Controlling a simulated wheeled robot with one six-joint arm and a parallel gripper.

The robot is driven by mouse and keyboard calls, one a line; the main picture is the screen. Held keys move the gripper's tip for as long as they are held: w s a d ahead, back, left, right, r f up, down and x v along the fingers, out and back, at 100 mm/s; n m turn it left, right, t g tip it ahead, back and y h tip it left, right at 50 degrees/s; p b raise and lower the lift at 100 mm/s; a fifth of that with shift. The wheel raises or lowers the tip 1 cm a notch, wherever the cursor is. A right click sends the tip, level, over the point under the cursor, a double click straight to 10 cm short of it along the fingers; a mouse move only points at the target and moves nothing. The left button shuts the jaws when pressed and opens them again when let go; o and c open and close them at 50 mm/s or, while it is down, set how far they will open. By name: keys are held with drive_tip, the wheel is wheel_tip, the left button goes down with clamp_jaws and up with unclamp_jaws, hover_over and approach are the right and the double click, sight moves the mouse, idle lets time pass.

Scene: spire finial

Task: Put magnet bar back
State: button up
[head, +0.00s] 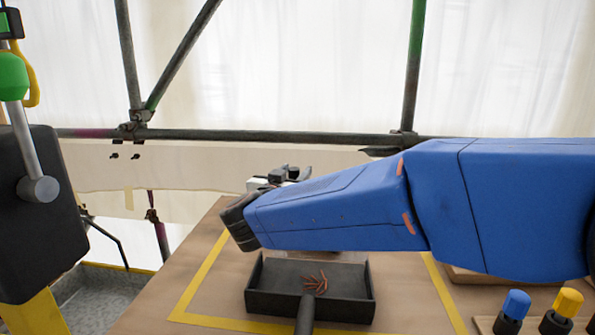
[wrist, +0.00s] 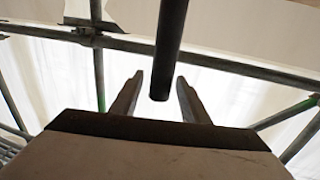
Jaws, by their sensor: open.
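My gripper (wrist: 159,80) is open in the wrist view, its two fingers apart. A dark round bar (wrist: 170,45) comes down from the top of that view and its lower end shows in the gap between the fingers. It may be the magnet bar; I cannot tell whether it is between the fingers or beyond them, and no contact shows. In the head view my gripper (head: 283,175) is partly hidden behind my blue arm, above the back of the table. No bar can be made out there.
A black tray (head: 255,303) with a handle and several rusty nails (head: 315,283) stands on the brown table inside a yellow tape outline (head: 195,318). Blue (head: 516,304) and yellow (head: 567,303) capped items stand at right. A black panel (head: 35,235) stands left. Scaffold tubes (head: 260,135) cross behind.

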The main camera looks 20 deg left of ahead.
drive_tip(key=s, duration=0.9)
drive_tip(key=shift+s+d, duration=0.15)
drive_tip(key=shift+d, duration=0.05)
